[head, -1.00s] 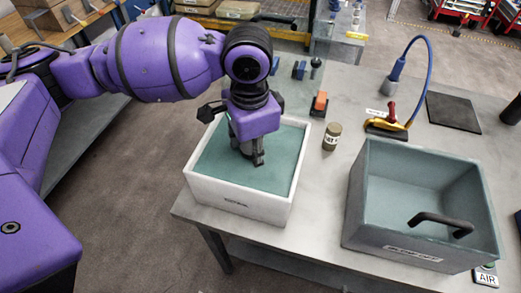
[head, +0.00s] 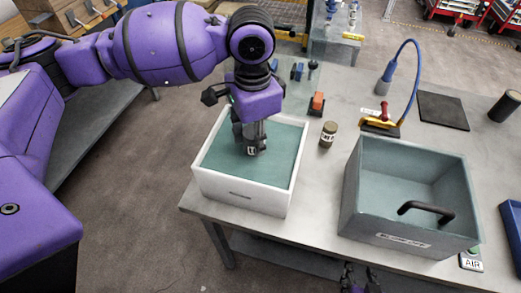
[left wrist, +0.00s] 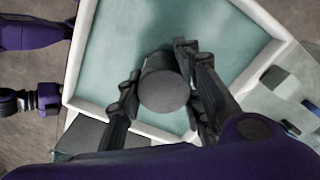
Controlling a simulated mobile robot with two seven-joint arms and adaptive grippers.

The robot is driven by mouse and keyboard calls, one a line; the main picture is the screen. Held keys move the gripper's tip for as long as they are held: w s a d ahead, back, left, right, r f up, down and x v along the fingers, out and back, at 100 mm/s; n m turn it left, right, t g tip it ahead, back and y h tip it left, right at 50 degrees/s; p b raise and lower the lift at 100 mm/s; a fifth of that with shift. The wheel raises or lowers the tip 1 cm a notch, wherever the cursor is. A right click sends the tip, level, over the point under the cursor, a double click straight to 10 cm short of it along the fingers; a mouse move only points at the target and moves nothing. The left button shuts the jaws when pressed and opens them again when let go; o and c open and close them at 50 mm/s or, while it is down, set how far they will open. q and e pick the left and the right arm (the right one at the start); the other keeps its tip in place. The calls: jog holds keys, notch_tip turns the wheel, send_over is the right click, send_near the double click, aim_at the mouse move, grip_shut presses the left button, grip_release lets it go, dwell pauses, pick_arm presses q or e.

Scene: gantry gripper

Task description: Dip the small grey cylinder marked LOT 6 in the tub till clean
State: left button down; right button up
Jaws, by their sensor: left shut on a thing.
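My left gripper (head: 252,150) is shut on a small grey cylinder (head: 251,152) over the white tub (head: 240,196) of green liquid. A pale label shows on the cylinder's side, too small to read. In the left wrist view the cylinder's plain round grey end (left wrist: 164,91) sits between the two fingers, over the liquid. I cannot tell whether its lower end touches the surface. My right gripper (head: 360,279) shows only partly at the bottom edge; its opening is unclear.
A brownish labelled cylinder (head: 328,134) stands on the bench right of the tub. A grey open box (head: 400,215) with a black handle is further right. A blue hose on a yellow stand (head: 381,122), a black mat (head: 443,110) and an AIR sign (head: 472,262) are nearby.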

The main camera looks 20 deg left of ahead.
pick_arm(q)
jog(key=shift+r+p, duration=0.3)
jog(key=shift+r, duration=0.55)
notch_tip(320, 180, up, 2)
jog(key=shift+r, duration=3.05)
pick_arm(e)
jog(key=shift+w+r+t, duration=0.15)
jog(key=shift+w+r, duration=0.35)
jog(key=shift+r, duration=0.2)
jog(key=shift+w+r+t, duration=0.15)
jog(key=shift+w+r, duration=0.35)
jog(key=shift+r, duration=0.15)
